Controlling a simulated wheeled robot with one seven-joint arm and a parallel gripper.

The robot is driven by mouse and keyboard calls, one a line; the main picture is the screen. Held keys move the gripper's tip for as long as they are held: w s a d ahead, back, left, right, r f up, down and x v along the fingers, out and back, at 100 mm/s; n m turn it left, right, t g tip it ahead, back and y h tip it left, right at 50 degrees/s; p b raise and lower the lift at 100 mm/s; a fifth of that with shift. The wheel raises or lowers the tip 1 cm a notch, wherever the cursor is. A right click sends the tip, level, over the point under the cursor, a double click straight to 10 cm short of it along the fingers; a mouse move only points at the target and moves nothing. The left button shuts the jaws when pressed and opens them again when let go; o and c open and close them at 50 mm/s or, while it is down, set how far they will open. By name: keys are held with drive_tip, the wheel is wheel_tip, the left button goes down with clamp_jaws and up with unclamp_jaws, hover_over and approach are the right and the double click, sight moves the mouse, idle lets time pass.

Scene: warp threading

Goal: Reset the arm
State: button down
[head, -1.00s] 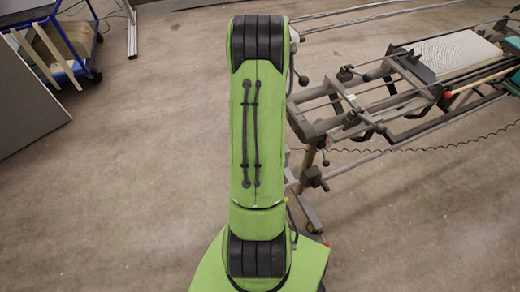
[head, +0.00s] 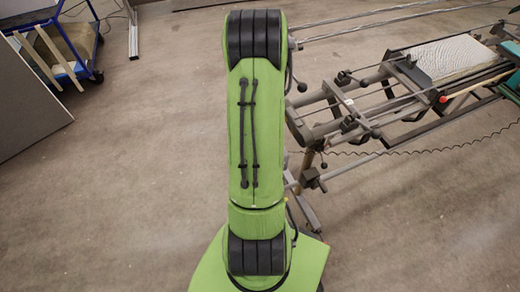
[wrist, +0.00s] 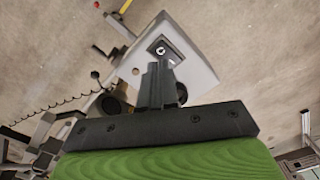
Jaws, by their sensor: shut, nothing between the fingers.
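My gripper (wrist: 161,84) shows in the wrist view as two dark fingers close together, shut and empty. It points at the upper part of that picture, with a light grey, box-like part behind it; I cannot tell whether they touch. In the head view my green arm stands in the middle of the picture, and its end with the gripper is out of sight.
A metal machine frame (head: 345,105) with rods and a pale ribbed panel (head: 455,55) stands at the right in the head view. A blue cart (head: 90,30) and a grey panel (head: 28,95) are at the left. The floor (head: 150,150) between them is clear.

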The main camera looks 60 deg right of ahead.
wheel_tip(320, 180, up, 2)
drive_tip(key=shift+p, duration=0.45)
drive_tip(key=w+a+r+n+t+h, duration=0.1)
drive_tip(key=w+a+r+n, duration=0.2)
drive_tip(key=w+a+r, duration=0.35)
drive_tip(key=w+a+r+n+t, duration=0.1)
drive_tip(key=w+a+r+n, duration=0.25)
drive_tip(key=a+r, duration=0.45)
drive_tip(key=s+a+r+n+t, duration=0.1)
drive_tip(key=s+a+r+n, duration=0.1)
drive_tip(key=a, duration=0.3)
drive_tip(key=s+a+r+n+t, duration=0.1)
drive_tip(key=s+a+r+n, duration=0.2)
drive_tip(key=a+r, duration=0.2)
drive_tip(key=s+a+r+n+t+y, duration=0.1)
drive_tip(key=s+a+r+n, duration=0.2)
drive_tip(key=a, duration=0.4)
drive_tip(key=shift+r+t, duration=0.15)
drive_tip(key=shift+t, duration=0.15)
